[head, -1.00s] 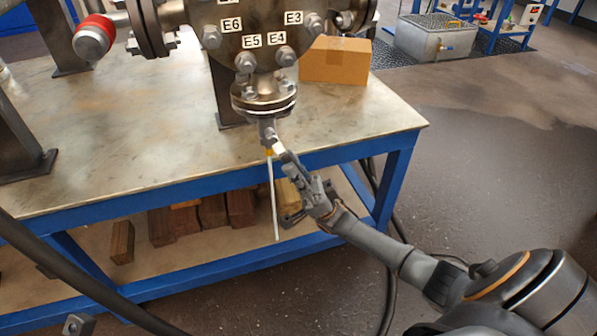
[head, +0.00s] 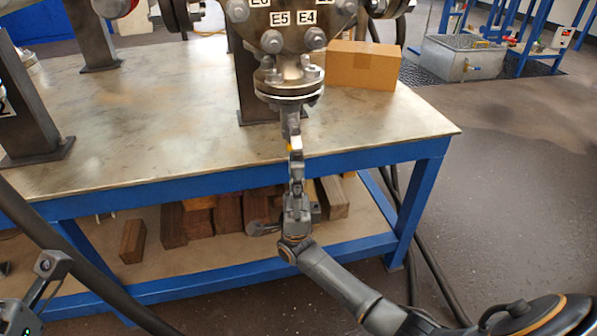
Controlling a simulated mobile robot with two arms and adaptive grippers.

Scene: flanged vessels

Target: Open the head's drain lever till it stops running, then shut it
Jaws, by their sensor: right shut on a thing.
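The vessel head (head: 300,12) with bolts and labels E4 and E5 is at top centre. My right gripper (head: 296,155) is shut on the drain lever (head: 295,143) just under the valve, at the table's front edge. The fingers hide most of the lever. No pale stream shows now, but the gripper covers the space directly below the outlet. Part of my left gripper (head: 52,266) shows at lower left; its fingers are unclear.
A cardboard box (head: 362,66) stands on the blue-framed table (head: 160,110) behind the flange. Wooden blocks (head: 200,218) lie on the lower shelf. A thick black hose (head: 80,272) crosses the lower left. The floor at right is open.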

